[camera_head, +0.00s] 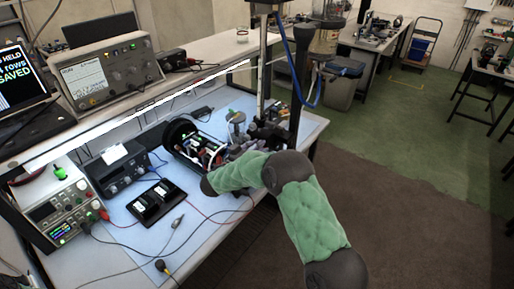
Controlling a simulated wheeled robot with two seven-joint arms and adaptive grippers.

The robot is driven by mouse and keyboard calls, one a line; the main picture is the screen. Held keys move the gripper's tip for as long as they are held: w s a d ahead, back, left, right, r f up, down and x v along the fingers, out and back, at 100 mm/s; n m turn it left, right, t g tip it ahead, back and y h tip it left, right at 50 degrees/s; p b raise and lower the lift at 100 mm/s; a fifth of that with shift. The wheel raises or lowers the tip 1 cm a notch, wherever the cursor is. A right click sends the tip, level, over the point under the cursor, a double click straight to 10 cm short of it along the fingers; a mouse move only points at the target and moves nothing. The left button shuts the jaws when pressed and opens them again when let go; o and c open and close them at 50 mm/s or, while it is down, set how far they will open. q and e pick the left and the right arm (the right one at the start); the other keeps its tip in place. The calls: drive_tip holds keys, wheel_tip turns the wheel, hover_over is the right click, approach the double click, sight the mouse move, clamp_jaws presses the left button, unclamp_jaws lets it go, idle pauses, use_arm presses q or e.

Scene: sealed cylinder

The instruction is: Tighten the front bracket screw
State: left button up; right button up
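A dark cylinder assembly (178,134) with a black round end lies on the blue mat at the middle of the bench. Its open frame holds electronics with small green lights and wires. The front bracket screw is too small to make out. My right arm, in green padding, comes in from the lower right and reaches over the mat to the near right side of the assembly. My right gripper (240,152) is small and partly hidden behind the arm beside the assembly; its fingers cannot be told apart. My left gripper is out of view.
The blue mat (200,232) also carries a black two-part device (156,201), loose cables and a probe. Power supplies (62,208) stand at left. An oscilloscope (110,70) sits on the shelf above. A vertical stand (299,75) rises behind the arm. Open floor lies at right.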

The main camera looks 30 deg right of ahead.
drive_tip(key=shift+o, duration=0.5)
drive_tip(key=shift+s+a, duration=0.15)
drive_tip(key=shift+a, duration=0.35)
drive_tip(key=v, duration=1.1)
drive_tip(key=shift+f, duration=0.1)
